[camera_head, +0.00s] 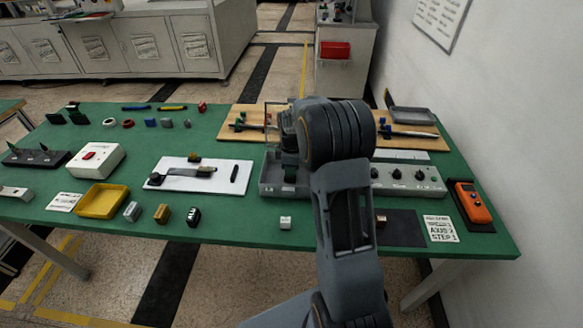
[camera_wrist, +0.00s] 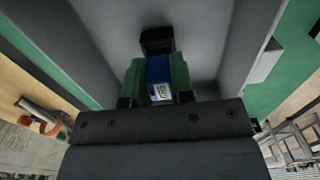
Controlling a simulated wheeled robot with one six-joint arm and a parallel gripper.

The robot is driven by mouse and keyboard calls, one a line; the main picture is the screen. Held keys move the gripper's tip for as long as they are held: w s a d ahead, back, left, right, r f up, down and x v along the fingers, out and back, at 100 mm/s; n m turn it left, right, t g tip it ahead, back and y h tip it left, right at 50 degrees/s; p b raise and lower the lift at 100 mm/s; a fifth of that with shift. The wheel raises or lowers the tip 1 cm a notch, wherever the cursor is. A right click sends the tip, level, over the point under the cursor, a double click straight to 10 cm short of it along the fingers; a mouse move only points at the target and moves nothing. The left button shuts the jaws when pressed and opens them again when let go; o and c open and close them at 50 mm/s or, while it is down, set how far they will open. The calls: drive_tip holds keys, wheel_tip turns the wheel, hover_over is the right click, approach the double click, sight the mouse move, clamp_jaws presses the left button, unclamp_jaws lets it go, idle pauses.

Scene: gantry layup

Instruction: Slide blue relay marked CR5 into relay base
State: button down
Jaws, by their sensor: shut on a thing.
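In the wrist view the blue relay (camera_wrist: 158,72) with a small white label is held between the green finger pads of my gripper (camera_wrist: 157,78), which is shut on it. The label's marking is too small to read surely. A black block, which looks like the relay base (camera_wrist: 157,40), stands just beyond the relay inside a grey housing (camera_wrist: 205,40). I cannot tell whether relay and base touch. In the head view my arm covers the relay and most of the gripper, over the grey console (camera_head: 283,187) on the green table.
The console's knob panel (camera_head: 408,178) lies right of my arm. A clear upright panel (camera_head: 276,112) stands at its left. A white board (camera_head: 197,175), yellow tray (camera_head: 101,200) and several small relays are left. An orange meter (camera_head: 473,203) sits at the right edge. Wooden boards (camera_head: 415,141) lie behind.

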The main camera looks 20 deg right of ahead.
drive_tip(key=shift+f+b, duration=0.4)
drive_tip(key=shift+f, duration=0.3)
drive_tip(key=c, duration=0.9)
unclamp_jaws()
wheel_tip(320, 180, up, 14)
drive_tip(key=shift+p, duration=0.35)
drive_tip(key=shift+f, duration=0.15)
